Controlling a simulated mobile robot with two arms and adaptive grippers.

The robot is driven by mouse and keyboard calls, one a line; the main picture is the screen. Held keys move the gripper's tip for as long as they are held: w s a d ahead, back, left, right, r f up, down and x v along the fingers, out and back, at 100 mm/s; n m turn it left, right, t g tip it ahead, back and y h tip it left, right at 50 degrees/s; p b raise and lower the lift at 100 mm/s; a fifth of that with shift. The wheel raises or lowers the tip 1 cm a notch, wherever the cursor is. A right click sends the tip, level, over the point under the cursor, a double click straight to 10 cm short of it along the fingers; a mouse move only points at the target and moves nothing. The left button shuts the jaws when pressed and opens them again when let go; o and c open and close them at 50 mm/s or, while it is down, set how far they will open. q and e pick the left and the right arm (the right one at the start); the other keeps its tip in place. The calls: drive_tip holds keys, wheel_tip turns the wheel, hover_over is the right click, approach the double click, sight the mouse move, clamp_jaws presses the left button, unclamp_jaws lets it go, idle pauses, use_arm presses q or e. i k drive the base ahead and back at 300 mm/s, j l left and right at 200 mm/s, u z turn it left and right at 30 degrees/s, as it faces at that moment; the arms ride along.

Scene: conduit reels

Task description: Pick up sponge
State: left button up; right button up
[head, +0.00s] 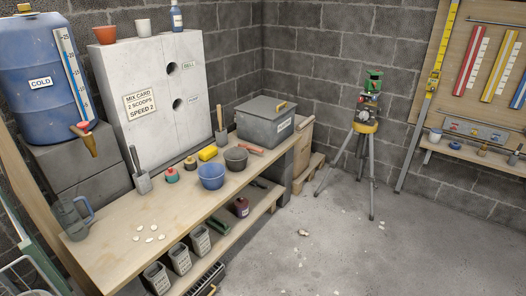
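A yellow sponge (208,153) lies on the wooden bench, towards its back edge near the white cabinet. It is just behind the blue bowl and to the left of the dark bowl. Neither of my grippers shows in the head view.
The wooden bench (118,258) carries a blue bowl (211,176), a dark bowl (236,158), a grey lidded box (265,121), a scoop (141,181) and a grey jug (72,218). A tripod (370,150) stands on the mostly open floor (350,240).

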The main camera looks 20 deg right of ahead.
sight(206, 153)
drive_tip(key=z, duration=0.25)
drive_tip(key=u, duration=2.45)
drive_tip(key=z, duration=2.45)
drive_tip(key=i+u, duration=0.1)
drive_tip(key=u, duration=0.6)
drive_tip(key=i+l+u, duration=0.25)
drive_tip(key=l+u, duration=0.2)
drive_tip(key=l, duration=0.2)
drive_tip(key=i+l+u, duration=0.25)
drive_tip(key=l+u, duration=0.25)
drive_tip(key=l, duration=0.2)
